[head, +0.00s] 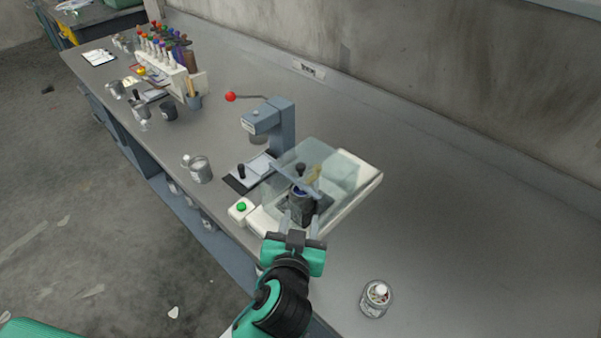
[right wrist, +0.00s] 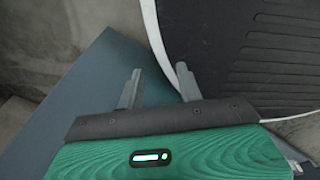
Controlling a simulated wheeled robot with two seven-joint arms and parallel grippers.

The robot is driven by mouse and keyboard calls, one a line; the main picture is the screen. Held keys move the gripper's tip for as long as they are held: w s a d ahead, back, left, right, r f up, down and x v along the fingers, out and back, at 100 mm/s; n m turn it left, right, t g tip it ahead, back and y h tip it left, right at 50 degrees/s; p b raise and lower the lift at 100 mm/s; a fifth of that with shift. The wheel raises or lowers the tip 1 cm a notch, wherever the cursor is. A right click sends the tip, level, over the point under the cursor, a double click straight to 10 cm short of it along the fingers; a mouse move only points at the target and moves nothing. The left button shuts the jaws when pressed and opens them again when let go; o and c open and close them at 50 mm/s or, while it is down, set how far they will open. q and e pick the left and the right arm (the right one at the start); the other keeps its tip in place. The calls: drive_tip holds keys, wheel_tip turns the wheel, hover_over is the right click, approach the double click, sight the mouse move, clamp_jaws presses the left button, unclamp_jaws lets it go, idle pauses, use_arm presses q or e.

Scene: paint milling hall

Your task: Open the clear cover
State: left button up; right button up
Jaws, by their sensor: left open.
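The clear cover (head: 318,158) is a see-through box over a white machine base (head: 362,192) in the head view. A blue-grey bar runs across its front. I cannot tell whether it is fully down or slightly raised. A dark pot (head: 301,206) and a black knob show at the machine's front and through the cover. My left gripper (head: 300,222) is open at the front of the machine, its fingers apart near the pot; contact is unclear. My right gripper (right wrist: 158,86) is open and empty in the right wrist view, away from the cover.
A green button box (head: 241,209) stands left of the machine. A grey press (head: 275,125) with a red-knobbed lever stands behind it. Jars (head: 199,170) and a bottle rack stand farther left. A glass jar (head: 375,298) stands at the front right. The bench's right side is mostly clear.

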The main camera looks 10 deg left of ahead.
sight(301, 169)
use_arm(q)
drive_tip(key=w+r+n+y+p, duration=0.1)
drive_tip(key=w, duration=0.3)
drive_tip(key=w+a+r+n+t+y, duration=0.1)
drive_tip(key=w, duration=0.3)
drive_tip(key=w+a+r+n+t+p, duration=0.1)
drive_tip(key=w+r, duration=0.1)
drive_tip(key=w, duration=0.2)
drive_tip(key=shift+w+y+p, duration=0.3)
drive_tip(key=shift+y+p, duration=0.05)
drive_tip(key=shift+y, duration=0.05)
use_arm(e)
drive_tip(key=shift+s+d+r, duration=0.1)
drive_tip(key=shift+s+r, duration=0.45)
drive_tip(key=shift+s, duration=0.25)
